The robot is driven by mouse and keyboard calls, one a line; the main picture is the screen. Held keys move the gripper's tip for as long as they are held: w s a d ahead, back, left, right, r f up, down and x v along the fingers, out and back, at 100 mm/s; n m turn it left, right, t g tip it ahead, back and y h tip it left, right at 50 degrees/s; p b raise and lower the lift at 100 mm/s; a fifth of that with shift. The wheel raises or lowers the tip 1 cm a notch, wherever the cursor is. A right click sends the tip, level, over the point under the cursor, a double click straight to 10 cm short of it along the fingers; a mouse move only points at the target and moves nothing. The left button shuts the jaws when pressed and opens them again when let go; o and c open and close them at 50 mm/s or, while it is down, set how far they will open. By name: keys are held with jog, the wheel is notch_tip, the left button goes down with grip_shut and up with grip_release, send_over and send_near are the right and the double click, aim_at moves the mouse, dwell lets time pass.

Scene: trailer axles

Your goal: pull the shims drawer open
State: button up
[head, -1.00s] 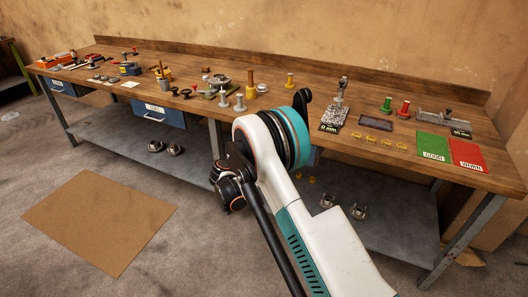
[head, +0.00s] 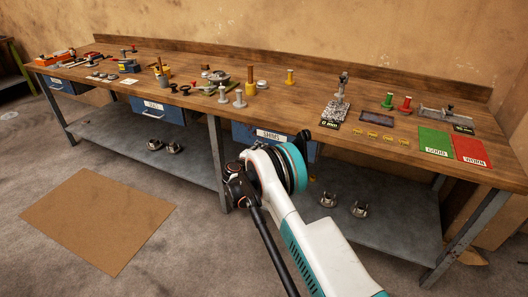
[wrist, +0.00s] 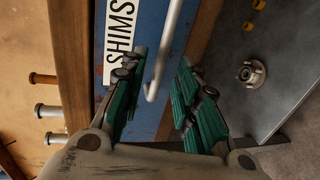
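The blue shims drawer (head: 243,134) sits under the front edge of the workbench, its face flush like the other drawers. Its white label shows in the head view and reads SHIMS in the wrist view (wrist: 119,38). A pale bar handle (wrist: 165,50) stands out from the blue drawer face (wrist: 143,105). My gripper (wrist: 157,78) is open, with its teal-padded fingers on either side of the handle. I see a gap between the handle and each finger, so it is not gripped. In the head view my arm hides the fingers and the handle.
The bench top (head: 290,100) carries gauges, pegs and green and red mats (head: 434,141). A blue drawer (head: 158,110) is to the left. The lower shelf (head: 385,225) holds metal parts (head: 328,200). Open floor lies in front, with a brown mat (head: 98,220).

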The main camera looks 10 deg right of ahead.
jog(key=shift+b+x, duration=0.45)
jog(key=shift+x, duration=1.35)
grip_shut()
